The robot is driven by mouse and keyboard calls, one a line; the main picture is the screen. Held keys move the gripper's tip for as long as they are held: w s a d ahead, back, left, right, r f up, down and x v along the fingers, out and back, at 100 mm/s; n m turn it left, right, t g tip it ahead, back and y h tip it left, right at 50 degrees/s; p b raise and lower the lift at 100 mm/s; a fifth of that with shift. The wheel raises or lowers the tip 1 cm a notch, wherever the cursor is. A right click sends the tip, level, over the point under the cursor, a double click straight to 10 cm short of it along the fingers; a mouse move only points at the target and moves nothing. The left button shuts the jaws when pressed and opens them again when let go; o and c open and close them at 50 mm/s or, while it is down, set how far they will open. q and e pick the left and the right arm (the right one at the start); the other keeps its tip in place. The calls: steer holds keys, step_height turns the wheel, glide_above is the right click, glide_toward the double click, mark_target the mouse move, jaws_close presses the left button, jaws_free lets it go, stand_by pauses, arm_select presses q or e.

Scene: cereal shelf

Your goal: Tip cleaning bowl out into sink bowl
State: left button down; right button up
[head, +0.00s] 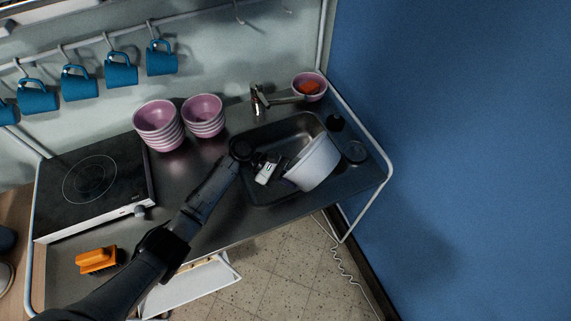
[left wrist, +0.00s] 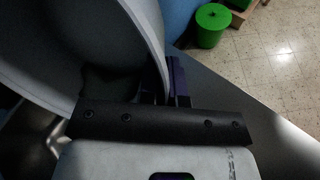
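A white cleaning bowl (head: 314,163) is held tilted over the sink bowl (head: 262,139), a dark metal basin set in the counter. My left gripper (head: 287,171) is at the bowl's left side and appears shut on its rim. In the left wrist view the bowl (left wrist: 85,35) fills the upper left, and its wall runs down to the gripper fingers (left wrist: 170,85). The inside of the cleaning bowl is hidden in the head view. My right gripper is not in view.
A tap (head: 257,98) stands behind the sink. Stacks of pink bowls (head: 158,124) and a pink bowl with something orange (head: 309,86) stand on the counter. Blue mugs (head: 121,68) hang above.

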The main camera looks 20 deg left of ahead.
arm_select(q)
steer(key=shift+w+a, duration=0.1)
steer(key=shift+w, duration=0.05)
steer(key=shift+r+h+b, duration=0.15)
steer(key=shift+h+b, duration=0.15)
steer(key=shift+b, duration=0.2)
steer(key=shift+a, duration=0.1)
steer(key=shift+a+r+b, duration=0.1)
steer(key=shift+b, duration=0.35)
steer(key=shift+h, duration=0.3)
